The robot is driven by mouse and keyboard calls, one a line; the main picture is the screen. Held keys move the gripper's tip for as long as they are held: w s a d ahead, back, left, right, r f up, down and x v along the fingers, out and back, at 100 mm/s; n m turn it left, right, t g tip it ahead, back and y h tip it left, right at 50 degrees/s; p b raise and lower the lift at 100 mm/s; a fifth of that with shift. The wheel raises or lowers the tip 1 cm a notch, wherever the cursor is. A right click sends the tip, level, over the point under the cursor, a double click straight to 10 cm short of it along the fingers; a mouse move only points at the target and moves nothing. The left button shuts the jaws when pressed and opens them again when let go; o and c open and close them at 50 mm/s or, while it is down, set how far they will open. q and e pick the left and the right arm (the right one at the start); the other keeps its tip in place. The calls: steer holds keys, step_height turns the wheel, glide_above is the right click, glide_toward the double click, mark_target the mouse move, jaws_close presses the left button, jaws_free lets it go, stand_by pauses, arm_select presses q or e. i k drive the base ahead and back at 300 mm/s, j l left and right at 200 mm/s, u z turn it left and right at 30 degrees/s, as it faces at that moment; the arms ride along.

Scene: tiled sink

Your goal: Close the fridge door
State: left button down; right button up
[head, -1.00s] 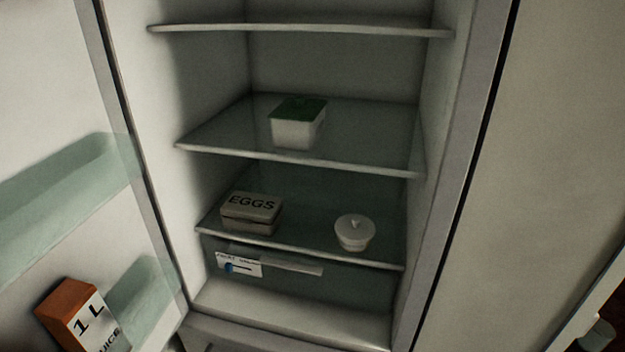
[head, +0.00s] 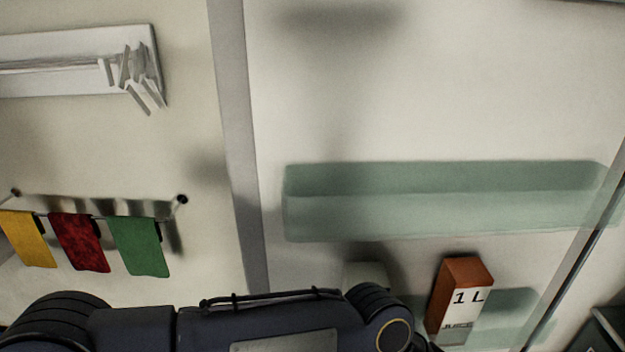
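The open fridge door (head: 430,110) fills the middle and right of the head view, with its pale inner face toward me. Its grey edge strip (head: 236,150) runs down the left side. A greenish translucent door shelf (head: 440,205) crosses it. An orange and white one-litre juice carton (head: 465,285) stands in a lower door shelf. My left arm lies across the bottom of the view, in front of the lower door. Its gripper does not show, so I cannot tell whether it touches the door. My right gripper is out of view. The fridge's inside is out of view.
Left of the door is a wall with a rail holding a yellow cloth (head: 27,240), a red cloth (head: 79,242) and a green cloth (head: 138,246). A white rack (head: 75,60) hangs above. A pale object (head: 367,275) shows partly behind my arm.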

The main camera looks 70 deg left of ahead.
mark_target(409, 135)
steer(key=k+l+u, duration=0.1)
steer(key=u, duration=0.35)
steer(key=k+l+u, duration=0.1)
steer(key=u, duration=0.3)
steer(key=k+u, duration=0.1)
steer(key=u, duration=0.35)
steer(key=k+u, duration=0.1)
steer(key=u, duration=0.35)
steer(key=i, duration=0.35)
